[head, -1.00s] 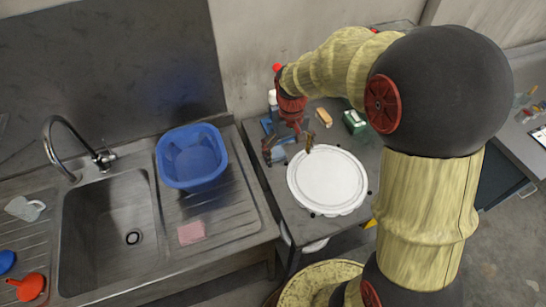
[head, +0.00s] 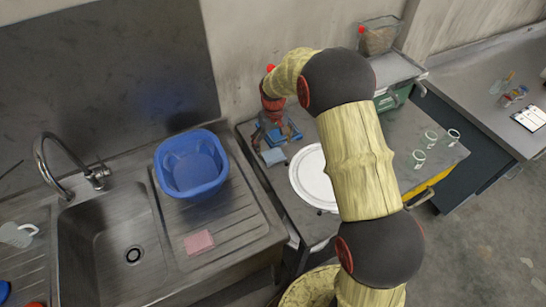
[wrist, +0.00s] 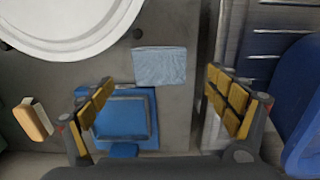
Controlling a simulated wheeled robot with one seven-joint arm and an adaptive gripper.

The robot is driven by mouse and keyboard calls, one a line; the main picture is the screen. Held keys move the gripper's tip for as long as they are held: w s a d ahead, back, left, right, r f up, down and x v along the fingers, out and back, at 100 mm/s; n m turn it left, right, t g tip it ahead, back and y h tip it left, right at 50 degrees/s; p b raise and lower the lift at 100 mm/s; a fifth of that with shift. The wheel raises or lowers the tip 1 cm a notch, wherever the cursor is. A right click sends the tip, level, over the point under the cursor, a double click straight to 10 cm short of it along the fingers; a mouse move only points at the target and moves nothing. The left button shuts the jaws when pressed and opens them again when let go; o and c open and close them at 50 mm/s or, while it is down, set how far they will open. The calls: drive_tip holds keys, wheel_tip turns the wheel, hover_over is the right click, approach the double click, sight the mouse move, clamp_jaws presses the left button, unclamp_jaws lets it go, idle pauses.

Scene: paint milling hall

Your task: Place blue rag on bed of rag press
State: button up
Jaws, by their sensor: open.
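The pale blue rag (wrist: 160,66) lies flat on the grey worktop, and it also shows in the head view (head: 273,156). Beside it is a blue framed device with a flat bed, which looks like the rag press (wrist: 121,117); in the head view the press (head: 291,132) is partly hidden by my gripper. The bed looks bare. Rag and press lie very close; I cannot tell whether they touch. My gripper (wrist: 160,76) is open and empty above them, with the rag between its fingers as seen from the wrist. In the head view its fingers are hard to make out.
A white round lid (head: 311,177) lies nearby, partly behind my arm. A tan block (wrist: 33,118) is left of the press in the wrist view. The sink with a blue basin (head: 191,164) and pink cloth (head: 199,242) is left. White rings (head: 430,137) lie right.

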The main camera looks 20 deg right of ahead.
sight(273, 154)
wheel_tip(273, 154, down, 5)
drive_tip(key=shift+w+r, duration=0.1)
drive_tip(key=shift+r, duration=0.05)
drive_tip(key=shift+c, duration=0.6)
drive_tip(key=c, duration=1.1)
drive_tip(key=shift+r, duration=0.1)
